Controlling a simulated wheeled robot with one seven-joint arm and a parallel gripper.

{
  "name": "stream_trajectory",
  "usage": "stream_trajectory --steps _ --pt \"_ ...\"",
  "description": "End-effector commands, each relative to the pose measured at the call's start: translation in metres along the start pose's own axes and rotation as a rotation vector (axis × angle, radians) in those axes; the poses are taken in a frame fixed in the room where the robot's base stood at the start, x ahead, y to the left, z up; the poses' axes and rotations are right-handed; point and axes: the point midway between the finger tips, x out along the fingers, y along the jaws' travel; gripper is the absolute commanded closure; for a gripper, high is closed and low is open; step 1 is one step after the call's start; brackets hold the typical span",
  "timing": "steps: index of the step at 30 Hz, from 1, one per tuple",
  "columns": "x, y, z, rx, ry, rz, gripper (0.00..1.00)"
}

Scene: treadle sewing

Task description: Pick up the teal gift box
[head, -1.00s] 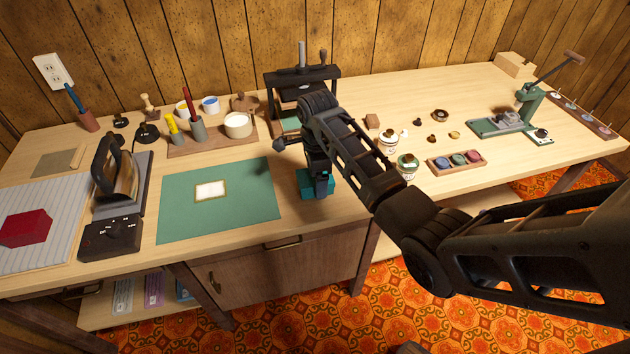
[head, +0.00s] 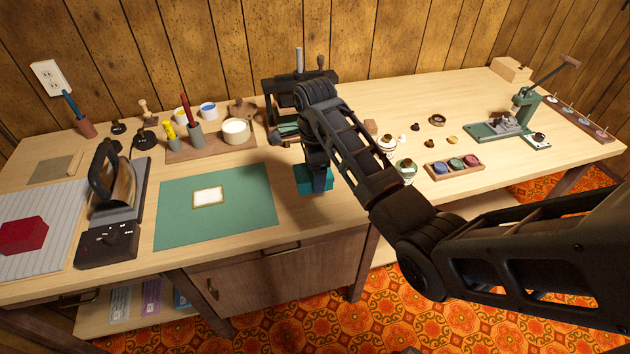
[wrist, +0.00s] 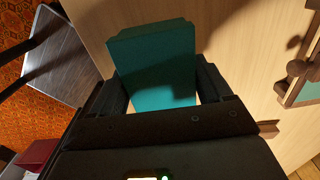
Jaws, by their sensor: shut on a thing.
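The teal gift box (head: 313,180) shows in the head view near the front of the bench, just right of the green mat. My gripper (head: 318,182) is over it from above and hides part of it. In the wrist view the teal box (wrist: 157,65) sits between the two fingers of my gripper (wrist: 165,90), which are shut on its sides. I cannot tell whether the box touches the bench top or is slightly above it.
The green mat (head: 245,222) with a white card (head: 208,197) lies left of the box. A black press (head: 290,85) stands behind my gripper. Jars (head: 405,170) and a tray of coloured pots (head: 455,165) are to the right. The bench's front edge is close.

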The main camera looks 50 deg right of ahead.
Motion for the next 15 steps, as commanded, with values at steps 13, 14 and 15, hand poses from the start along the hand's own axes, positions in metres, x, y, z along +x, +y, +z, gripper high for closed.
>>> stream_trajectory --steps 13,14,15 --pt "-0.059 0.033 -0.078 0.003 0.000 0.001 0.52" --pt "-0.062 0.035 -0.082 0.003 -0.001 0.001 0.52" --pt "-0.065 0.037 -0.087 0.002 -0.001 0.001 0.52"
